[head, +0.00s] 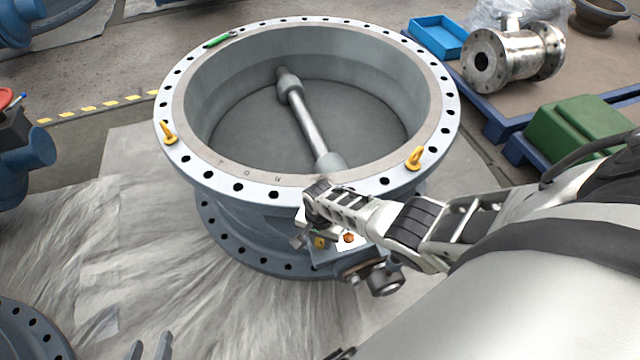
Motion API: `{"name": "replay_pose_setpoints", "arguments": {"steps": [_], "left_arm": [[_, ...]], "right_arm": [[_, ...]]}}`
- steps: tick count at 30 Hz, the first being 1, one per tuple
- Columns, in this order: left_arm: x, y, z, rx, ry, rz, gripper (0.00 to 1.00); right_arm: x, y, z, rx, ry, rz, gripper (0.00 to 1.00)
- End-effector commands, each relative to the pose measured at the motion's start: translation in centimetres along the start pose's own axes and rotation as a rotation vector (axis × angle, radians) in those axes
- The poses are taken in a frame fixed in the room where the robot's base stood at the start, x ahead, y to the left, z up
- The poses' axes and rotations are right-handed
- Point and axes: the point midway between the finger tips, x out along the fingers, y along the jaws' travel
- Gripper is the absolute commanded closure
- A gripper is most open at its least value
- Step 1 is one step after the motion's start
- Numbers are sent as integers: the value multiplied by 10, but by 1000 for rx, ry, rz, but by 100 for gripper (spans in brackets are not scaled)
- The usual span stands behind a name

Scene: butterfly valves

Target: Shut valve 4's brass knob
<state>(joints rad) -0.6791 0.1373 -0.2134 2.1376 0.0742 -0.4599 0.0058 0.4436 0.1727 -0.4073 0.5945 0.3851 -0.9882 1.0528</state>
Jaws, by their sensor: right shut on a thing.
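A large grey butterfly valve (222,220) lies flat in the middle, its open bore facing up and its shaft crossing inside. No number 4 is legible on it. At its near right side is a plate with a small brass-coloured part (320,242), apparently the knob, and an orange part (348,238). My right gripper (318,236) reaches in from the right, pointing down at this plate, and is shut on the brass part, which it mostly hides. My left gripper (150,348) shows only its two fingertips at the bottom edge, apart and empty, away from the valve.
Yellow lifting eyes (415,158) stand on the valve's rim, and a green tool (219,40) lies at its far edge. A dark fitting (385,279) sticks out below the plate. A steel pipe piece (513,54), blue bin (437,36) and green box (584,129) stand right.

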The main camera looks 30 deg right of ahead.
Motion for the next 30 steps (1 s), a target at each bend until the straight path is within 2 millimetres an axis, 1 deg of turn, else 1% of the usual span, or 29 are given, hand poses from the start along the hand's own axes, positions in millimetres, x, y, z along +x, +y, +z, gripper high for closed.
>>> {"name": "replay_pose_setpoints", "arguments": {"steps": [6,18,19,21,30], "left_arm": [[-1,0,-1,3,-1,0,64],[-1,1,0,3,-4,2,64],[-2,1,1,3,-5,2,64],[-2,1,1,3,-5,2,64],[-3,1,-1,3,-5,2,64]], "right_arm": [[0,0,-1,38,1,1,96],[0,0,-2,43,3,1,96],[0,0,-2,43,3,1,68],[0,0,-2,42,3,1,51],[-2,0,-1,42,2,0,51]]}}
